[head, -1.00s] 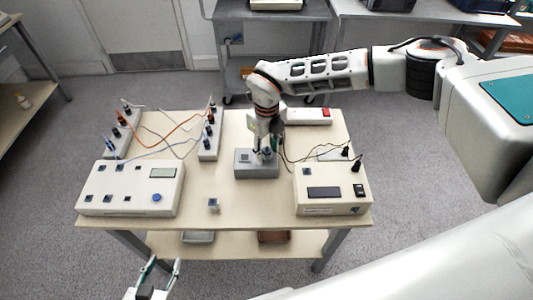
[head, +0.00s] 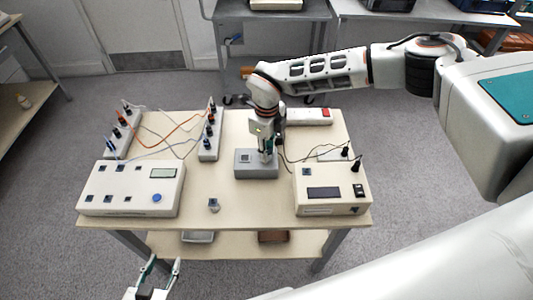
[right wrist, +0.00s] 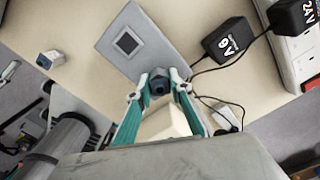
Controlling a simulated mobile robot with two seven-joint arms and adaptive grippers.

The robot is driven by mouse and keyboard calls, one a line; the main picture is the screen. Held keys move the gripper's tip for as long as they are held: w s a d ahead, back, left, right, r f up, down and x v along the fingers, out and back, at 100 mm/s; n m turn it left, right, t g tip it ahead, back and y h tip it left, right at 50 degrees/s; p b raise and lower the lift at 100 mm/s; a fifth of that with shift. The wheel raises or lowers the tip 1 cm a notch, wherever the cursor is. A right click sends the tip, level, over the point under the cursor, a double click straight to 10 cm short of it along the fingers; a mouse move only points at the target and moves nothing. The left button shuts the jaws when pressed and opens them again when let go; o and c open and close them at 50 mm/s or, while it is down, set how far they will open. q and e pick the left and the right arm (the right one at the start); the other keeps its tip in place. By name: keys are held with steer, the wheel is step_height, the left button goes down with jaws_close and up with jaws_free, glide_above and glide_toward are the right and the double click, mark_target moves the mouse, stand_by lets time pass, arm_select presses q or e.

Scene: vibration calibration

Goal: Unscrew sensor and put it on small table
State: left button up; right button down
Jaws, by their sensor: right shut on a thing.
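The sensor (right wrist: 158,83), a small dark blue-grey piece, stands at the edge of a grey block (right wrist: 113,42) with a dark square window. The block (head: 243,172) also shows mid-table in the head view. My right gripper (right wrist: 159,84) is shut on the sensor, a finger on each side; in the head view the gripper (head: 267,153) hides most of it. I cannot tell whether the sensor is still threaded in. My left gripper (head: 162,266) is open and empty, low in front of the table (head: 235,212). I cannot tell which table is the small one.
A small grey-white block (head: 213,204) stands near the front edge. Control boxes (head: 130,205) (head: 333,209) flank it. Cabled terminal strips (head: 208,150) and a red-switch power strip (head: 308,117) stand behind. Black adapters (right wrist: 228,40) have cables near my right gripper.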

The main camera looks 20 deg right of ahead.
steer(key=n, duration=0.4)
stand_by(0.3)
steer(key=shift+n, duration=0.4)
steer(key=n, duration=0.3)
steer(key=shift+s+p, duration=0.1)
steer(key=shift+p, duration=0.2)
steer(key=shift+n, duration=1)
steer(key=shift+f+n, duration=0.1)
steer(key=shift+n, duration=1)
